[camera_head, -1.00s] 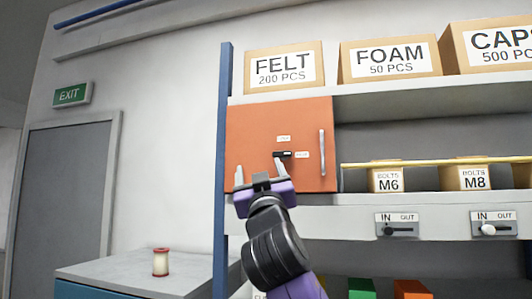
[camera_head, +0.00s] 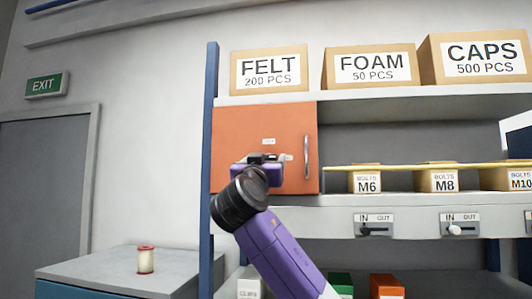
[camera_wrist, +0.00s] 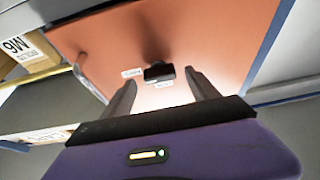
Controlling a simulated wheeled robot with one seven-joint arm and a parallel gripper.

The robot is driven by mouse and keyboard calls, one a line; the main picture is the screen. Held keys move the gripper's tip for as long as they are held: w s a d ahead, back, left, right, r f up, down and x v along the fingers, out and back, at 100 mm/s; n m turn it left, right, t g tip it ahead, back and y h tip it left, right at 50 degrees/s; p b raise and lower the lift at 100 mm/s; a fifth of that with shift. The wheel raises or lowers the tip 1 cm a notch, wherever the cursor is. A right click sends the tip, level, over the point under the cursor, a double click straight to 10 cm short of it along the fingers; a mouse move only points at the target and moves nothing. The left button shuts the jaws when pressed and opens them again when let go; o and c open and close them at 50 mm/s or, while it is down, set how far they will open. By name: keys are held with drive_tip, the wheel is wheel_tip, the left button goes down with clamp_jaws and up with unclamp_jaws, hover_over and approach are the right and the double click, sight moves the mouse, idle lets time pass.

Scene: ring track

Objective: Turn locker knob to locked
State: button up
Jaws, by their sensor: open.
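The orange locker door (camera_head: 235,130) is shut at the left end of the shelf, with a metal handle (camera_head: 307,157) on its right side. A small black knob (camera_wrist: 158,73) sits on the door between two small white labels, too small to read. In the wrist view my gripper (camera_wrist: 160,79) is open, with one finger on each side of the knob. I cannot tell whether either finger touches it. In the head view my gripper (camera_head: 260,163) covers most of the knob.
A yellow bar (camera_head: 420,166) runs along the shelf front before the bolt boxes, right of the locker. In/out sliders (camera_head: 374,231) sit on the shelf edge below. A blue post (camera_head: 210,150) borders the locker's left. A spool (camera_head: 146,260) stands on a grey-topped cabinet.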

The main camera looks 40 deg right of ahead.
drive_tip(key=shift+x, duration=1.05)
drive_tip(key=c, duration=1.4)
drive_tip(key=shift+o, duration=0.2)
